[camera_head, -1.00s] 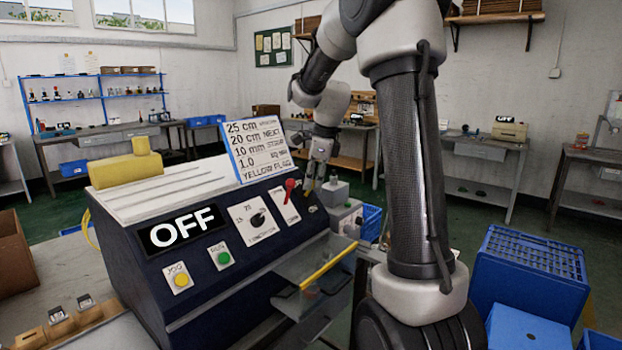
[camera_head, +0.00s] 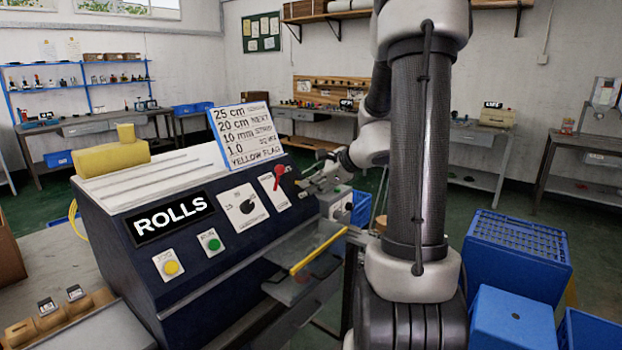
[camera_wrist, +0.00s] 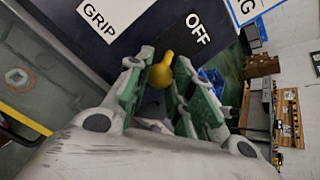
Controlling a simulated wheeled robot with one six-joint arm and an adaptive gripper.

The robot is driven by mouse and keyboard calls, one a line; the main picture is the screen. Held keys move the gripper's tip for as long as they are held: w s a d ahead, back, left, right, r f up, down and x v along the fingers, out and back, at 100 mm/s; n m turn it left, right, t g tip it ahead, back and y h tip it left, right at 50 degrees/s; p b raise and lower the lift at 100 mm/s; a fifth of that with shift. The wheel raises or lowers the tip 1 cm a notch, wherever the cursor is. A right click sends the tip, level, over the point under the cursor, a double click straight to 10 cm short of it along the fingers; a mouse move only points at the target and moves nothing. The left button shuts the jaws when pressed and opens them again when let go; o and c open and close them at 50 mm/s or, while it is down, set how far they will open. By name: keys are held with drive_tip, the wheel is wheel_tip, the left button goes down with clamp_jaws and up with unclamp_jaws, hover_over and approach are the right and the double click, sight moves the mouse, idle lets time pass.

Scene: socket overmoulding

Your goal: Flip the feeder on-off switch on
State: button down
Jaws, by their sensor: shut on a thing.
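The dark blue feeder machine (camera_head: 110,235) stands at the left in the head view. Its display (camera_head: 170,217) reads ROLLS. In the wrist view a yellow round-ended switch lever (camera_wrist: 162,70) lies between the fingertips of my gripper (camera_wrist: 163,60). The fingers are shut on it. A plate reading OFF (camera_wrist: 198,35) is just to its right and a GRIP label (camera_wrist: 100,18) is to its left. In the head view my gripper (camera_head: 318,178) is at the right end of the machine's panel, and the lever cannot be made out there.
The panel also carries a red lever (camera_head: 278,176), a black dial (camera_head: 247,206), a green button (camera_head: 213,244) and a yellow button (camera_head: 171,267). A yellow bar (camera_head: 318,253) runs along the tray below. Blue crates (camera_head: 515,255) stand at the right.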

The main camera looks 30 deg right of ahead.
drive_tip(key=shift+f, duration=0.15)
idle(0.3)
drive_tip(key=c, duration=1.2)
unclamp_jaws()
drive_tip(key=shift+c, duration=0.2)
drive_tip(key=v, duration=1.2)
drive_tip(key=shift+s+f, duration=0.1)
